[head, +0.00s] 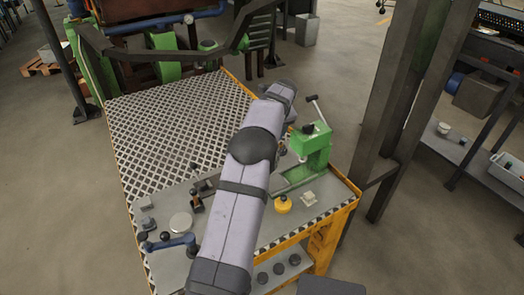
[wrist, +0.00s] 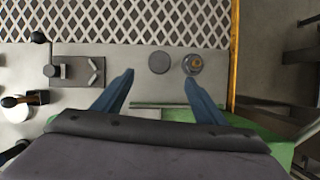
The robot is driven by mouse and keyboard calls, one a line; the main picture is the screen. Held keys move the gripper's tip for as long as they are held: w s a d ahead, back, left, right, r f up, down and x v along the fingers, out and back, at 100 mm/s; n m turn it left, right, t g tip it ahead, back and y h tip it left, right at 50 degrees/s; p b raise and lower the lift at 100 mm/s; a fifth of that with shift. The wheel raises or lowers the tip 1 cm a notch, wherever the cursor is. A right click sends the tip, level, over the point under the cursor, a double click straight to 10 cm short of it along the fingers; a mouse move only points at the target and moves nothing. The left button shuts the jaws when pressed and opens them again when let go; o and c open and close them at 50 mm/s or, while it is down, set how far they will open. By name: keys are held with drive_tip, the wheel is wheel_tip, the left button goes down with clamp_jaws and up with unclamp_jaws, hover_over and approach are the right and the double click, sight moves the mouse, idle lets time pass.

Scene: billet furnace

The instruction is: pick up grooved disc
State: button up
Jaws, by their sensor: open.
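Two small round discs lie side by side on the grey worktop in the wrist view. One is a plain dark grey disc (wrist: 159,62), just beyond the gap between my fingertips. The other is a ringed disc (wrist: 193,64) with a brass-coloured centre, close to the right fingertip. I cannot tell for sure which is the grooved one, though the rings show on the right disc. My gripper (wrist: 159,77) is open, with its two blue fingers apart and nothing between them. In the head view my arm hides the gripper and that part of the worktop.
A green press (head: 312,148) stands at the worktop's right edge. A yellow knob-like object (head: 283,204) and a pale block (head: 308,198) lie in front. A grey fixture with a lever (wrist: 76,70) lies left. Diamond mesh (head: 175,125) covers the worktop's far part.

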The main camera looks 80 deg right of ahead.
drive_tip(key=shift+p+x, duration=0.5)
drive_tip(key=shift+x, duration=2.9)
drive_tip(key=shift+a+f, duration=0.1)
drive_tip(key=shift+p+x, duration=0.3)
drive_tip(key=shift+x, duration=2.3)
drive_tip(key=shift+s, duration=0.1)
drive_tip(key=c, duration=1.5)
drive_tip(key=shift+r, duration=0.25)
